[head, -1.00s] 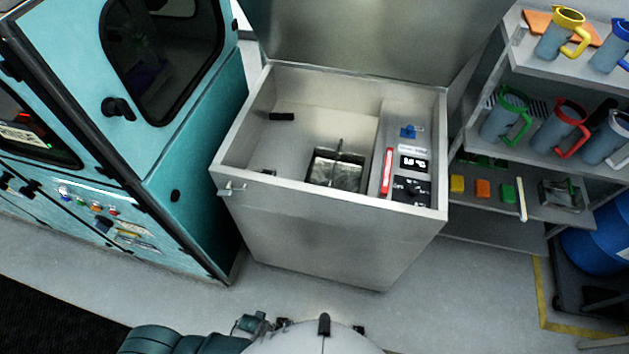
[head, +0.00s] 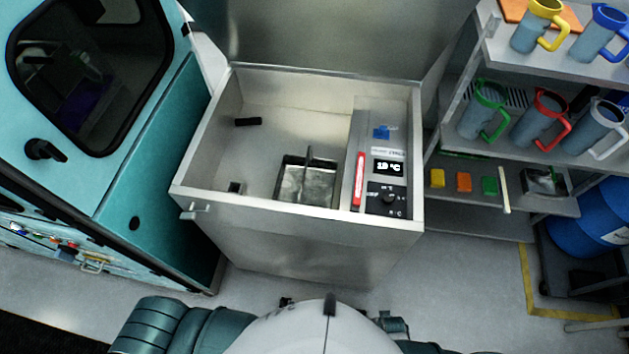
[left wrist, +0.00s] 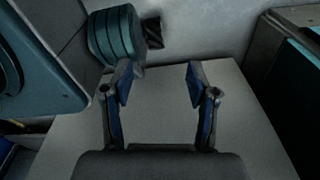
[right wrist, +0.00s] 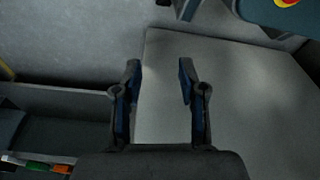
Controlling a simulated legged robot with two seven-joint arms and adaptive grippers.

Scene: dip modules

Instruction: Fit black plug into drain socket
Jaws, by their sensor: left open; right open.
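A steel bath (head: 300,213) stands ahead in the head view. A small black block (head: 248,121), possibly the plug, lies at the back left of its basin. A small dark fitting (head: 236,187), possibly the drain socket, is at the basin's front left corner, near the outside tap (head: 194,210). Which of the two is the plug I cannot tell for certain. My left gripper (left wrist: 160,82) is open and empty in the left wrist view. My right gripper (right wrist: 158,78) is open and empty in the right wrist view. Neither gripper shows in the head view; both are away from the basin.
A metal box (head: 305,187) with an upright divider sits in the basin. The right-hand panel holds a red stick (head: 359,180) and a temperature display (head: 389,168). A teal cabinet (head: 160,180) stands left; a shelf (head: 465,150) with several mugs stands right. Floor before the bath is clear.

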